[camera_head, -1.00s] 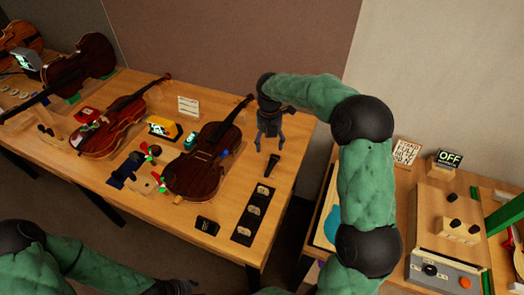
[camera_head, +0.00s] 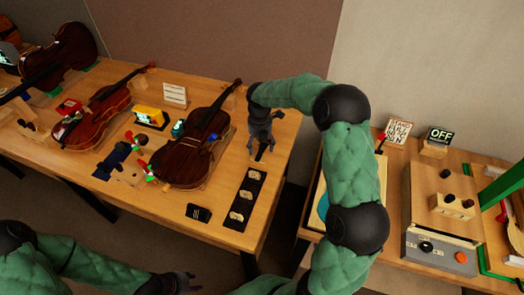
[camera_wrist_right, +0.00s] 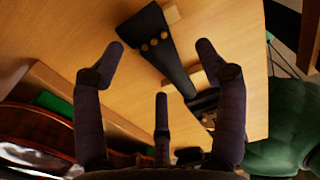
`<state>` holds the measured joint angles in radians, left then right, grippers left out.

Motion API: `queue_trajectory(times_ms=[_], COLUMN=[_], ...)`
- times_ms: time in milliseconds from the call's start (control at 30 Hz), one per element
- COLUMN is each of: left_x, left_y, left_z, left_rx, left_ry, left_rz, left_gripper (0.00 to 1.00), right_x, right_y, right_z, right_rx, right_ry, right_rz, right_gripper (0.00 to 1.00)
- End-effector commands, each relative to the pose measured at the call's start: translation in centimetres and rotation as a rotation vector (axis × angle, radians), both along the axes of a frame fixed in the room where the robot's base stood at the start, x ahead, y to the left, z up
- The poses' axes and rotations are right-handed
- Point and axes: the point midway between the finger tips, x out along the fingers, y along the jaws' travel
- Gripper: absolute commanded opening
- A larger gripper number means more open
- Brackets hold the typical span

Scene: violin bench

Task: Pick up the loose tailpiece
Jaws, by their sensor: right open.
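The loose tailpiece (camera_head: 261,154) is a small dark piece near the right end of the violin bench, partly hidden by my right gripper. In the right wrist view the tailpiece (camera_wrist_right: 172,62) is black and tapered, with several gold-coloured dots across its wide end. My right gripper (camera_head: 261,145) is open and empty, pointing down just above it. In the wrist view the tailpiece lies between and beyond the spread fingers; contact cannot be told. My left gripper (camera_head: 180,284) is low at the bottom edge; its finger opening is unclear.
A violin (camera_head: 192,150) lies just left of my right gripper. A dark strip with several round pieces (camera_head: 238,222) and a small black block (camera_head: 198,213) lie nearer the front. A second table with a grey device (camera_head: 440,246) stands to the right.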

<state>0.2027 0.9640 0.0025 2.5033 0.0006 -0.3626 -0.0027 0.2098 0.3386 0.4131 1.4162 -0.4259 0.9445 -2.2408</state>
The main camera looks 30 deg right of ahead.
Motion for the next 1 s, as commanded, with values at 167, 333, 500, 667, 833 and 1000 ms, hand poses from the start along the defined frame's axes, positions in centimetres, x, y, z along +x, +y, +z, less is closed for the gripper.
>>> queue_trajectory(times_ms=[167, 333, 500, 667, 833, 1000], left_x=[0.0, 0.0, 0.0, 0.0, 0.0, 0.0], left_y=[0.0, 0.0, 0.0, 0.0, 0.0, 0.0], left_z=[0.0, 0.0, 0.0, 0.0, 0.1, 0.9], left_rx=[0.000, 0.000, 0.000, 0.000, 0.000, 0.000], left_ry=[0.000, 0.000, 0.000, 0.000, 0.000, 0.000], left_rz=[0.000, 0.000, 0.000, 0.000, 0.000, 0.000], left_gripper=[0.40, 0.40, 0.40, 0.40, 0.40, 0.40], right_x=[0.0, 0.0, 0.0, 0.0, 0.0, 0.1], right_y=[0.0, 0.0, 0.0, 0.0, 0.0, -0.1], right_z=[-0.2, -0.2, -0.2, -0.2, 0.2, 2.6], right_rx=[-0.001, -0.001, 0.000, 0.000, -0.001, -0.001], right_ry=[-0.002, -0.002, -0.001, -0.001, -0.002, -0.005], right_rz=[-0.001, -0.001, -0.001, -0.001, -0.001, -0.001], right_gripper=[0.72, 0.44, 0.21, 0.21, 0.21, 0.21])
